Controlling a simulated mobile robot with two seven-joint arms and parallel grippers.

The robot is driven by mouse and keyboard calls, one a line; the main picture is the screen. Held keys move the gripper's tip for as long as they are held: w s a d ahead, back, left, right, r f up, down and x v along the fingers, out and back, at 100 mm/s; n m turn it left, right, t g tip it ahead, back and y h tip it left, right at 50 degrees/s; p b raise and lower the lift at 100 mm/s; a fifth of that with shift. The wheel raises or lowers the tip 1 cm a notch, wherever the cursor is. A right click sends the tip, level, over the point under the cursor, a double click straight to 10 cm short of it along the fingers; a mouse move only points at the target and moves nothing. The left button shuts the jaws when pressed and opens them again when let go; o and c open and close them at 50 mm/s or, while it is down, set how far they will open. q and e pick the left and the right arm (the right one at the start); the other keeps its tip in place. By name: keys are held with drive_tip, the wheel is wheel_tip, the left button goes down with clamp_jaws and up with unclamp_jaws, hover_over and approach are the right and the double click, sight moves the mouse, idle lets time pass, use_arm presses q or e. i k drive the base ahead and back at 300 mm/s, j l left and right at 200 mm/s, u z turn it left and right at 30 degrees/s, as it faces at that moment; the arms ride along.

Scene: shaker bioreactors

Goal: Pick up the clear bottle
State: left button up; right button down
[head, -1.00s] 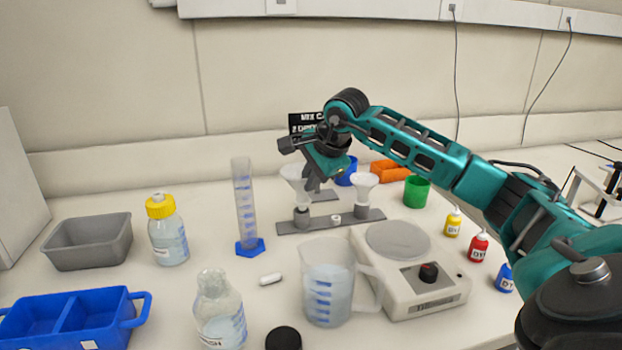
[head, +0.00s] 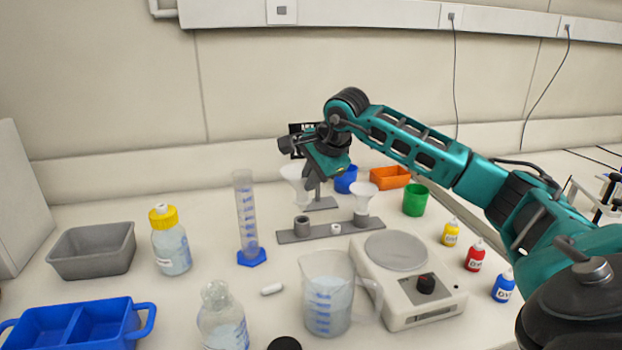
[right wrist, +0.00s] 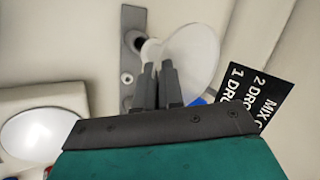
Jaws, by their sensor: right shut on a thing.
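The clear bottle (head: 222,318) stands uncapped at the front of the bench, in the head view. It is partly cut off by the lower picture edge. My right gripper (head: 313,182) is far behind it, over the bar stand (head: 325,232), and is shut on a white funnel (head: 296,182). The funnel is held a little above its dark ring on the stand. In the right wrist view the closed fingers (right wrist: 157,84) meet the pale funnel (right wrist: 200,50). My left gripper does not show.
A yellow-capped bottle (head: 170,242), a graduated cylinder (head: 247,220), a beaker (head: 328,295) and a scale (head: 400,255) surround the clear bottle. A blue tray (head: 130,318) is at left. A second funnel (head: 362,200) stands on the bar. A black cap (head: 285,343) lies in front.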

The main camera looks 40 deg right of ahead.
sight(220, 320)
drive_tip(key=k+j, duration=0.15)
drive_tip(key=k, duration=0.6)
drive_tip(key=k+j, duration=0.1)
drive_tip(key=k, duration=0.65)
